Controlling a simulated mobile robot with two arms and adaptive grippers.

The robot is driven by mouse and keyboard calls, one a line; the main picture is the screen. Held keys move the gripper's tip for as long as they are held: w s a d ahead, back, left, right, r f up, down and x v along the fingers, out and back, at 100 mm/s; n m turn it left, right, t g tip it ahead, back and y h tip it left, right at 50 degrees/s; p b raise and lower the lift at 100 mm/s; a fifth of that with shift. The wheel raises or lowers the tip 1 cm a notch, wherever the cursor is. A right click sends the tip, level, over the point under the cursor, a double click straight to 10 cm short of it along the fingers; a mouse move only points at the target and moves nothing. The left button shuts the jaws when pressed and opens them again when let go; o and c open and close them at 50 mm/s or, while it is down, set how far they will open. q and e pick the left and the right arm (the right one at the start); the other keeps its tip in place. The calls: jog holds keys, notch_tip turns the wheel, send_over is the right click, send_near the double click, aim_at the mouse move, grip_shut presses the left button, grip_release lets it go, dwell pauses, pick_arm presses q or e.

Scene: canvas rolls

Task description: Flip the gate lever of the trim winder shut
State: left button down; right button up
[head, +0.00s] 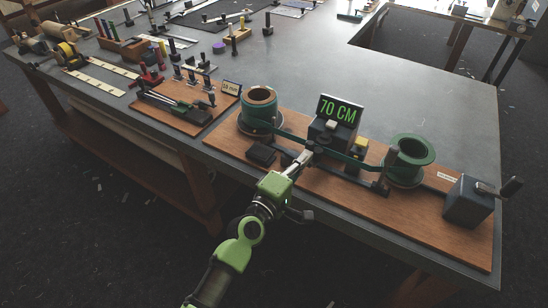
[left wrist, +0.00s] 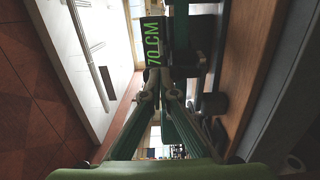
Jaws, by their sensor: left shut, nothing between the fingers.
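The trim winder is a brown wooden board (head: 420,212) with a green spool (head: 258,108) at its left, another green spool (head: 410,158) at its right and a display (head: 338,111) reading 70 CM between them. A long dark green bar (head: 345,158) runs low between the spools, near a dark upright post (head: 383,178). I cannot tell which part is the gate lever. My left gripper (head: 308,153) is shut and empty, over the board in front of the display. In the left wrist view the closed fingers (left wrist: 163,80) point toward the display (left wrist: 152,42). My right gripper is not in view.
A dark crank box (head: 467,203) stands at the board's right end. A yellow block (head: 360,145) is near the display. A second board with dark tools (head: 180,108) lies to the left. The grey tabletop (head: 430,100) behind the winder is clear.

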pick_arm(q)
jog(key=shift+w+d, duration=0.2)
jog(key=shift+d, duration=0.2)
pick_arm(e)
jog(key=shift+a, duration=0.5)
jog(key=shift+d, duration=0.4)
